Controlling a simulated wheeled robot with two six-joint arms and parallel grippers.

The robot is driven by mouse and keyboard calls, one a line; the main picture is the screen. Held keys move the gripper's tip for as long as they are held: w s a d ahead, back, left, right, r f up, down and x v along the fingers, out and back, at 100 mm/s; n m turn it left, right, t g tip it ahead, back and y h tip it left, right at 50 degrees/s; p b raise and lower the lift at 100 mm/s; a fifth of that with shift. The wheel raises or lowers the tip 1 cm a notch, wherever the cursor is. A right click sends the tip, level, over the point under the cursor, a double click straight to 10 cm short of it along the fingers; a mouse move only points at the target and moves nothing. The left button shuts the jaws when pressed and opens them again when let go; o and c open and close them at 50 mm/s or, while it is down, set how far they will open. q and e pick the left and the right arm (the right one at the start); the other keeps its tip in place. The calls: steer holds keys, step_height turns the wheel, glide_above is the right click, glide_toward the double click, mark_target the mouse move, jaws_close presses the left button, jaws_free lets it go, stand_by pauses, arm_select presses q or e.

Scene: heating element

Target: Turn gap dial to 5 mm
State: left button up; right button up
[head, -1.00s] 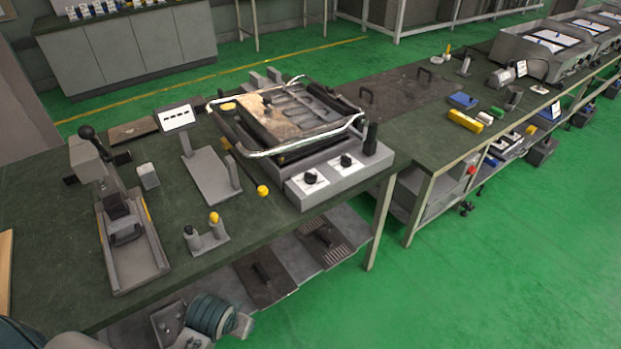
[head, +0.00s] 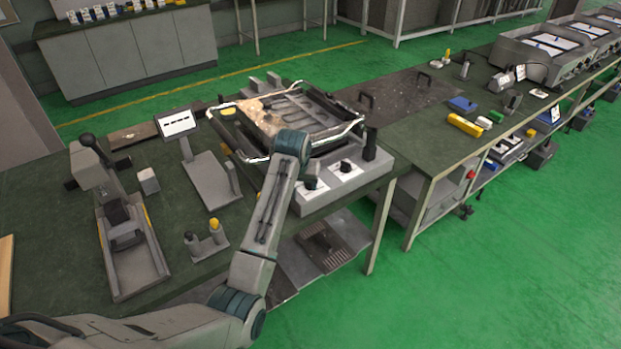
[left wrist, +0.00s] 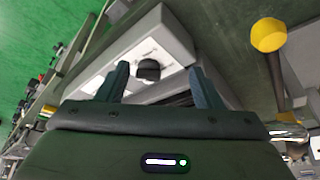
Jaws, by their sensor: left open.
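The heating unit's grey front panel (head: 368,178) carries two black dials on white plates. The left dial (head: 311,182) sits just beside my left arm's wrist, and the right dial (head: 346,166) is clear of it. I cannot read which is the gap dial, or its setting. In the left wrist view, my left gripper (left wrist: 157,68) is open, its two fingers pointing at the panel. A black dial (left wrist: 148,69) shows between the fingers, apparently the left one, not gripped. In the head view, the fingers are hidden behind my wrist. My right gripper is not in view.
The unit's chrome handle bar (head: 345,135) runs above the panel, and a black post (head: 370,144) stands at its right end. A yellow ball-ended lever (left wrist: 268,35) is near the gripper. A grey stand with a display (head: 178,124) is to the left.

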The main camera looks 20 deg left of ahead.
arm_select(q)
steer(key=w+d+r, duration=0.1)
steer(key=w+r, duration=0.3)
steer(key=p+x, duration=0.2)
steer(key=x, duration=0.8)
steer(key=c, duration=1)
